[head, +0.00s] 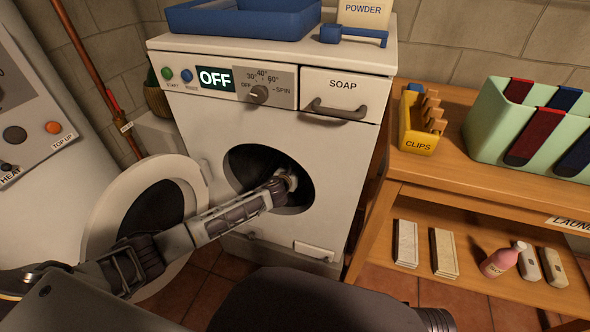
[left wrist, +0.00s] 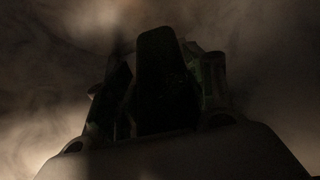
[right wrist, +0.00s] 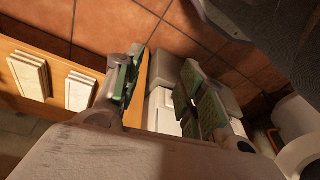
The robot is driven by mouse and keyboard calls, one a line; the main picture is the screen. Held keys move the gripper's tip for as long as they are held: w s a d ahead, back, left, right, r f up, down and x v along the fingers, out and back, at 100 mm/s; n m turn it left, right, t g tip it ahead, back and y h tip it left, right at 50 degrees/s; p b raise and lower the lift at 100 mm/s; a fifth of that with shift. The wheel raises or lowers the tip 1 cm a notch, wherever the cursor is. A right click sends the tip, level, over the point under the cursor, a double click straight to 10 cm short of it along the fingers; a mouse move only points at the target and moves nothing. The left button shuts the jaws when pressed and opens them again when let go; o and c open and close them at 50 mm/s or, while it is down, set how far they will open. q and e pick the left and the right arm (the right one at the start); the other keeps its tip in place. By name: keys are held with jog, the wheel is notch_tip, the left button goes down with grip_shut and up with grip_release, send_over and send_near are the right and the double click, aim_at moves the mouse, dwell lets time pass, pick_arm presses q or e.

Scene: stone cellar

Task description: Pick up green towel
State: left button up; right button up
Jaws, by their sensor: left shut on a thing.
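My left arm reaches through the open round door of the white washing machine (head: 345,85), and my left gripper is inside the drum, hidden in the head view. In the left wrist view, my left gripper (left wrist: 165,70) is shut on a dark, upright thing (left wrist: 166,95) standing between the fingers. It looks like the green towel, but the light is too dim to show its colour clearly. My right gripper (right wrist: 165,85) is open and empty, its green-padded fingers wide apart above the tiled floor.
The round door (head: 105,215) hangs open at the left of the machine. A blue tray (head: 240,20) and blue scoop (head: 350,36) lie on top. At right, a wooden bench (head: 470,187) holds a yellow clips box (head: 418,143) and a mint crate (head: 480,120).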

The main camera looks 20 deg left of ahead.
jog(key=shift+s+d+f+g+p, duration=0.15)
jog(key=shift+f+p, duration=0.15)
jog(key=shift+f, duration=0.25)
jog(key=shift+d+f+g+p, duration=0.15)
jog(key=shift+f+p, duration=0.15)
jog(key=shift+f, duration=0.25)
jog(key=shift+a, duration=0.1)
